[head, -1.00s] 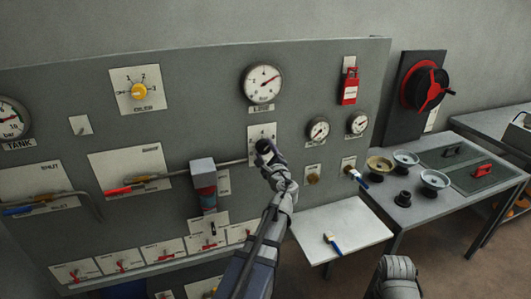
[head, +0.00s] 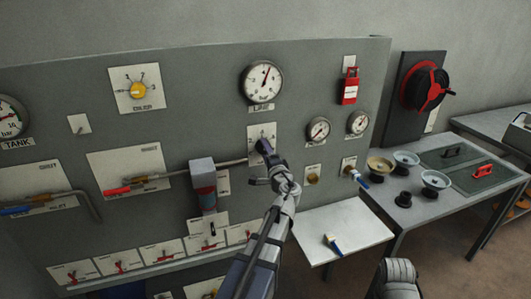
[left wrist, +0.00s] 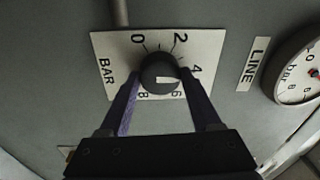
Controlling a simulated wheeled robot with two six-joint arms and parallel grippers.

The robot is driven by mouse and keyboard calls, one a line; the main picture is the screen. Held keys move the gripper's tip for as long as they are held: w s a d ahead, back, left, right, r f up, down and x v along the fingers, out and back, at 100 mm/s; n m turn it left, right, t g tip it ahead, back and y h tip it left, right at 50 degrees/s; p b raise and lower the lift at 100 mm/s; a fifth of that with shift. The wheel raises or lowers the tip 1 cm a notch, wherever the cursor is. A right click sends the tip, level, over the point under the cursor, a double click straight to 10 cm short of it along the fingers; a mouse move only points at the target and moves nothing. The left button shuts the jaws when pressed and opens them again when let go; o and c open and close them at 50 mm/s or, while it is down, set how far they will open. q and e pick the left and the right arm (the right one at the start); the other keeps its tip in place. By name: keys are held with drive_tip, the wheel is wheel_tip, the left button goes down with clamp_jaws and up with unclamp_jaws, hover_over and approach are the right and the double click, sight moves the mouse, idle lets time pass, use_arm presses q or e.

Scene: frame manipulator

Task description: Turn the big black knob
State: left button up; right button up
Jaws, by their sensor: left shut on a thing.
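The big black knob (left wrist: 158,70) sits on a white dial plate (left wrist: 108,44) marked BAR with numbers from 0 to 8. My left gripper (left wrist: 163,82) is shut on the knob, with one finger on each side. In the head view my left gripper (head: 264,152) is at the plate (head: 259,130) on the grey panel and hides most of the knob.
The LINE gauge (head: 263,83) is above the plate, its needle nearly upright. Two small gauges and a white shelf (head: 340,225) are on the right.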

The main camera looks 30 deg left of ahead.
use_arm(q)
drive_tip(key=shift+n, duration=0.4)
drive_tip(key=o, duration=1.4)
drive_tip(key=shift+c, duration=0.2)
drive_tip(key=shift+s, duration=0.1)
drive_tip(key=v, duration=0.7)
drive_tip(key=shift+s+d, duration=0.2)
drive_tip(key=shift+d, duration=0.15)
drive_tip(key=shift+w+f, duration=0.1)
drive_tip(key=x, duration=0.7)
drive_tip(key=shift+w+a, duration=0.2)
drive_tip(key=shift+a, duration=0.2)
